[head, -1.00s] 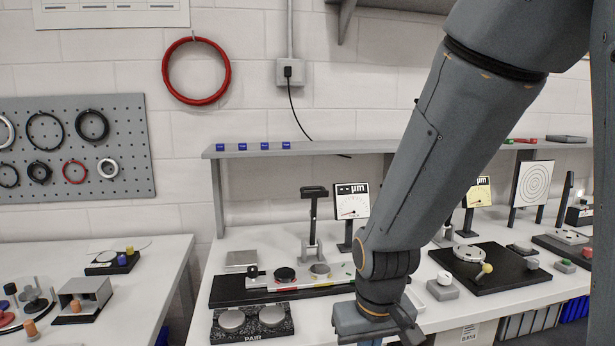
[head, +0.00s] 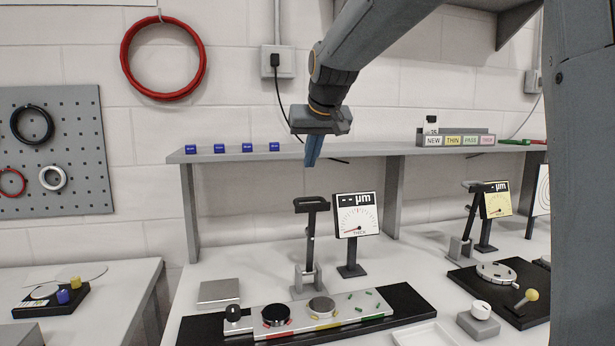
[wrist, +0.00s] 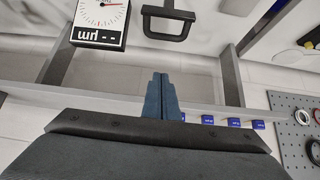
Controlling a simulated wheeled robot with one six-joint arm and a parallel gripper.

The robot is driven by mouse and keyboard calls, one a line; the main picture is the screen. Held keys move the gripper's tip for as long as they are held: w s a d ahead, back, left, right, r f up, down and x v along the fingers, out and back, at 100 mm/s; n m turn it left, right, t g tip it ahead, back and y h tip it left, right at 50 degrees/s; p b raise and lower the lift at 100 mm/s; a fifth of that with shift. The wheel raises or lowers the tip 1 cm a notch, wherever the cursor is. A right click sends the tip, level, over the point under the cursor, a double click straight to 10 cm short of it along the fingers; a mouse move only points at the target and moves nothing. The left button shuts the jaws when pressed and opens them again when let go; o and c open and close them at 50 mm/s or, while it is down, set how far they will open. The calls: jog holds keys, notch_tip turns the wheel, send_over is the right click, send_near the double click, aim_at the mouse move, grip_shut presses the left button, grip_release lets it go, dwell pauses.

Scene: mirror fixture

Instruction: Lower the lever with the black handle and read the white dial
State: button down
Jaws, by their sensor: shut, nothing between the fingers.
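The lever (head: 311,240) stands upright on a grey base, with its black loop-shaped handle (head: 311,205) at the top. The white dial (head: 357,215) stands just right of it; its display shows dashes before "µm", and its red needle points to the lower left. My gripper (head: 312,164) is shut and empty, fingers pointing down, above the handle and apart from it. In the wrist view the picture is upside down: the black handle (wrist: 168,22) is beyond the blue fingertips (wrist: 160,78), and the dial (wrist: 100,22) is at the upper left.
A shelf (head: 225,153) with blue blocks runs behind. A black rail (head: 400,300) with discs lies in front of the lever. A second lever (head: 468,220) and yellow dial (head: 497,200) stand to the right. A grey plate (head: 219,292) lies at left.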

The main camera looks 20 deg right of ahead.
jog(key=shift+w+d+f+p, duration=0.1)
jog(key=shift+w+f+p, duration=0.4)
jog(key=shift+f, duration=0.9)
jog(key=shift+w+a+f+p, duration=0.15)
jog(key=shift+f+p, duration=0.5)
jog(key=shift+f, duration=0.75)
jog(key=shift+w+d+f+p, duration=0.15)
jog(key=shift+w+f+p, duration=0.35)
jog(key=shift+f, duration=0.9)
jog(key=shift+s, duration=0.15)
